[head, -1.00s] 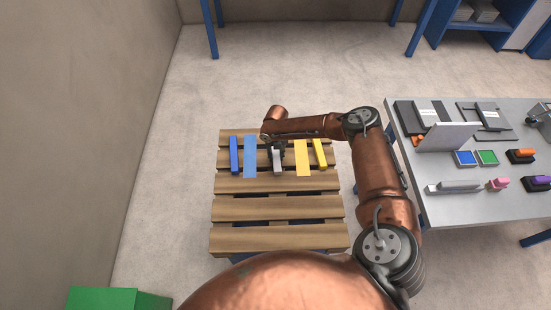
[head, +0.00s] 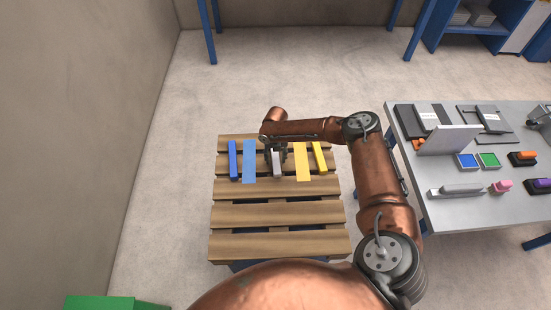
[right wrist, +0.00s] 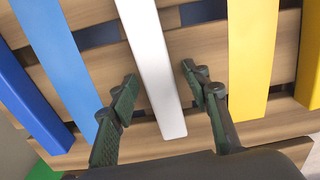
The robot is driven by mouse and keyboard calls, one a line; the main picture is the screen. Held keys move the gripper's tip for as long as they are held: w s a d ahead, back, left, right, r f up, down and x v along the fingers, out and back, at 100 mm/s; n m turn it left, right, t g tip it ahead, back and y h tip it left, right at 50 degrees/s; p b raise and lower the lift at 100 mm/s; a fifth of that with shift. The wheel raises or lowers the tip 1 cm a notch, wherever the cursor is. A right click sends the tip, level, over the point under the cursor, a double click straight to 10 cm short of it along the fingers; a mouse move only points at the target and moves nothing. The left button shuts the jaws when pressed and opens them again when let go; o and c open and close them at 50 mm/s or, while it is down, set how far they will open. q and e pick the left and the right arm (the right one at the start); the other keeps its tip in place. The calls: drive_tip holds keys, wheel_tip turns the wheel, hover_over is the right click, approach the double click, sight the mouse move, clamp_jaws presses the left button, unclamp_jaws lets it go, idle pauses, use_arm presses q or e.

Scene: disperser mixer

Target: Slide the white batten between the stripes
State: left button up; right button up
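The white batten (head: 278,168) lies on the wooden pallet, between the light blue stripe (head: 249,163) on the left and the orange-yellow stripe (head: 301,163) on the right. My right gripper (head: 275,151) is over its far part. In the right wrist view the fingers of my right gripper (right wrist: 159,78) are spread, one on each side of the white batten (right wrist: 150,45), with gaps on both sides. The light blue stripe (right wrist: 57,45) and the yellow stripe (right wrist: 250,60) flank it there. My left gripper is not in view.
A dark blue batten (head: 233,160) lies left of the light blue stripe, and a yellow batten (head: 319,157) right of the yellow stripe. The pallet (head: 280,215) has bare slats nearer me. A grey table (head: 450,208) with several items stands at right.

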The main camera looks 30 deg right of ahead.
sight(275, 158)
wheel_tip(275, 158, up, 12)
idle(0.7)
